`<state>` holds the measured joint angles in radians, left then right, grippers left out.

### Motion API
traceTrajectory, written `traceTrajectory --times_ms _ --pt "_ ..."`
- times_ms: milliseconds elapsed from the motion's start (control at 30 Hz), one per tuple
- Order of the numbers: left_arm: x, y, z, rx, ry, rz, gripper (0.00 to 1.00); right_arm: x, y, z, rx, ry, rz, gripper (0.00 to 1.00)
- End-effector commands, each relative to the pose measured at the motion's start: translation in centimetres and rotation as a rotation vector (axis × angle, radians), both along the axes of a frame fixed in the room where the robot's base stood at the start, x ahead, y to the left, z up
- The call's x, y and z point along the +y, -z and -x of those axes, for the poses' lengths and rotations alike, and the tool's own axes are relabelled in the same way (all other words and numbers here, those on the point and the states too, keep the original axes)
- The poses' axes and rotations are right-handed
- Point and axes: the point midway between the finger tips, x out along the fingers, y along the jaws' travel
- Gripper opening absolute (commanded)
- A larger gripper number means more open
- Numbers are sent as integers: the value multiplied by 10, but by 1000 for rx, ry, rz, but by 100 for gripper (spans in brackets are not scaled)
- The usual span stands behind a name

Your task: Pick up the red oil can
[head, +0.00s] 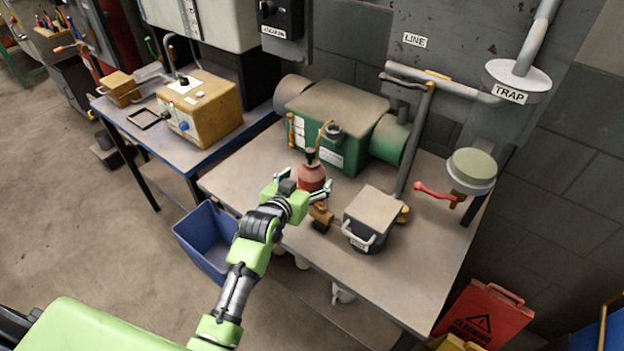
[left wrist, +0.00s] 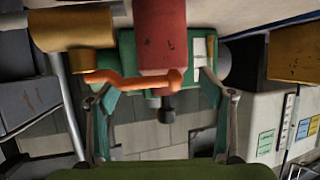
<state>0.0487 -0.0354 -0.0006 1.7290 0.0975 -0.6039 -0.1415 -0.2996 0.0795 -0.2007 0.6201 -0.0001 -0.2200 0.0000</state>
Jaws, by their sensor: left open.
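The red oil can (head: 311,178) stands upright on the table, in front of the green machine. It has a dark neck and a thin copper-coloured spout. My left gripper (head: 308,187) is open right at the near side of the can. In the left wrist view its two fingers (left wrist: 160,97) are spread to either side of the can's line. Contact cannot be told. My right gripper is not in view.
A brass fitting (head: 320,214) sits close in front of the can, and a grey box with a handle (head: 371,218) stands to its right. The green machine (head: 338,118) is close behind. A blue bin (head: 207,240) stands on the floor at left. The table's front (head: 400,290) is clear.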

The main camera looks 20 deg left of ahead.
Motion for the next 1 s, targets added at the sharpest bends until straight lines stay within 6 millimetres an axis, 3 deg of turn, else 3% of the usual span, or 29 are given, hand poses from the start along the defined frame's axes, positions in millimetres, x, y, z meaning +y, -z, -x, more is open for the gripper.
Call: traceTrajectory --times_ms 167,500,867,1000 --pt "0 2 -8 0 0 1 74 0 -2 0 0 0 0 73" --pt "1 16 -45 1 0 0 74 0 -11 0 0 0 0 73" --pt "1 20 -52 1 0 0 74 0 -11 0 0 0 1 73" --pt "1 20 -52 1 0 0 42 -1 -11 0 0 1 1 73"
